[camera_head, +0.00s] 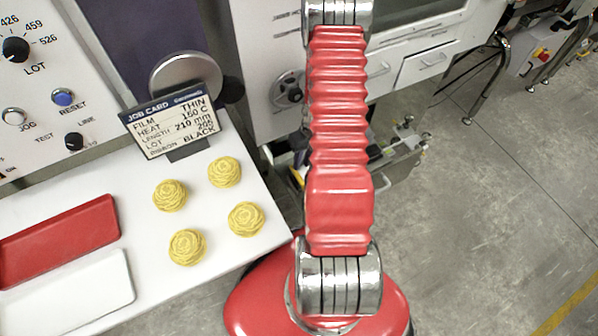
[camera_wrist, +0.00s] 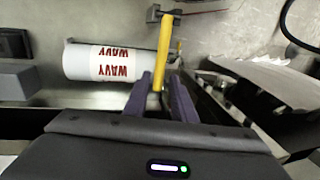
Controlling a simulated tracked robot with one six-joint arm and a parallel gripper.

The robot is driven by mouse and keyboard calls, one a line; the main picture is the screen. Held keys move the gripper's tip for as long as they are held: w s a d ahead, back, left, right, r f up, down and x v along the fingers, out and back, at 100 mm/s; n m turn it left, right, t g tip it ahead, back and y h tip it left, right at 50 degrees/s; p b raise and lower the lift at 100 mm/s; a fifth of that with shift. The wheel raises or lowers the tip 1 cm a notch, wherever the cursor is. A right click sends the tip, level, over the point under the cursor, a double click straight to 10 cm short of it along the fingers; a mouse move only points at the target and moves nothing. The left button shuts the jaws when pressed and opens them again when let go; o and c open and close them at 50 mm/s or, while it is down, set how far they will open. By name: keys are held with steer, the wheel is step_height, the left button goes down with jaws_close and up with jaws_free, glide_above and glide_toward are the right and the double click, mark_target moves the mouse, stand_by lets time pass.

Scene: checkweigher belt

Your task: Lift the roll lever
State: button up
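The yellow lever (camera_wrist: 164,46) stands out in the wrist view, running from the top centre down between the two fingers of my gripper (camera_wrist: 161,77). The fingers look apart, one on each side of the lever, with a small gap; I cannot tell whether either touches it. A white film roll (camera_wrist: 88,62) with red "WAVY" print lies left of the lever. The lever's lower end is partly hidden between the fingers. In the head view my arm reaches up past the top edge, so my gripper and the lever do not show there.
In the head view, a white table bears several yellow noodle nests (camera_head: 187,247), a job card (camera_head: 172,122), a red tray (camera_head: 62,241) and a white tray (camera_head: 70,296). A control panel (camera_head: 48,75) stands at upper left. Grey floor (camera_head: 480,210) is clear at right.

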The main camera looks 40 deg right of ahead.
mark_target(298, 175)
steer(key=shift+w+a+f, duration=0.1)
steer(key=shift+a+f, duration=0.1)
steer(key=shift+f, duration=0.85)
steer(key=shift+a+f, duration=0.2)
steer(key=shift+f, duration=0.8)
steer(key=shift+w+a+f, duration=0.1)
steer(key=shift+a+f, duration=0.1)
steer(key=shift+f, duration=0.85)
jaws_close()
